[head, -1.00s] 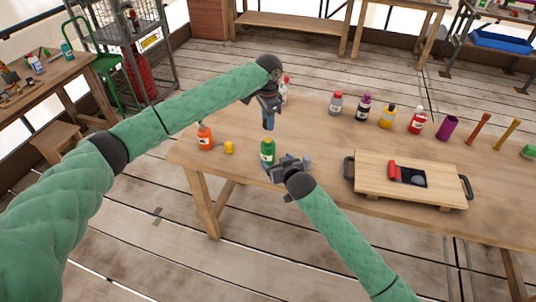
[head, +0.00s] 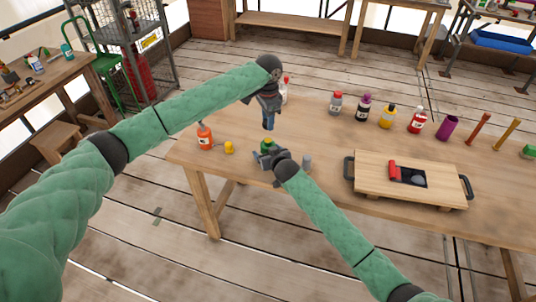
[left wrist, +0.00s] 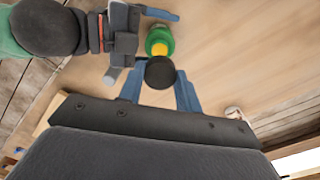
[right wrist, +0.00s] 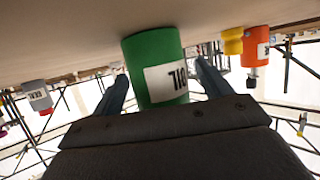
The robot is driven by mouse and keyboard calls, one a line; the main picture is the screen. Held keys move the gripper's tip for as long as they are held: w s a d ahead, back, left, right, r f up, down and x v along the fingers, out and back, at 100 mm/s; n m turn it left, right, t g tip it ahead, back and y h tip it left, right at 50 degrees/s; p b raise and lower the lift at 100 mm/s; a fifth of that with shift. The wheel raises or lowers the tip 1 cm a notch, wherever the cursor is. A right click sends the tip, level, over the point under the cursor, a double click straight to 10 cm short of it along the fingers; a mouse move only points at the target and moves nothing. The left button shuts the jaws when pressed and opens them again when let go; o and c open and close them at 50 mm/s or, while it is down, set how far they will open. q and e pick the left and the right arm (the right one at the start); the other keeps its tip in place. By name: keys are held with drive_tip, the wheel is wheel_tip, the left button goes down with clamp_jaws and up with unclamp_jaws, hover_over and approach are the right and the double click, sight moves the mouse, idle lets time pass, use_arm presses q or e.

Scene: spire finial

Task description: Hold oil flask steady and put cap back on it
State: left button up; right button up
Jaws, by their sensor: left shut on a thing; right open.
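The green oil flask (head: 266,146) stands on the table near its front left edge, with its label showing in the right wrist view (right wrist: 166,80). My right gripper (head: 270,160) is open, with its fingers on either side of the flask body; they look apart from it. My left gripper (head: 268,124) is above the table just behind the flask, shut on a black cap (left wrist: 160,73). In the left wrist view the flask (left wrist: 160,38) shows an uncovered yellow-orange top beside the cap. The cap is hidden in the head view.
An orange bottle (head: 205,137) and a small yellow object (head: 229,147) stand left of the flask. Several bottles, among them a red one (head: 417,121), line the table's back right. A wooden board with handles (head: 440,183) lies to the right.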

sight(268, 140)
drive_tip(key=c, duration=1.5)
use_arm(q)
drive_tip(key=shift+f, duration=2.45)
use_arm(e)
drive_tip(key=shift+o, duration=0.2)
use_arm(q)
drive_tip(key=shift+f, duration=0.1)
drive_tip(key=shift+f, duration=0.8)
drive_tip(key=shift+f, duration=0.55)
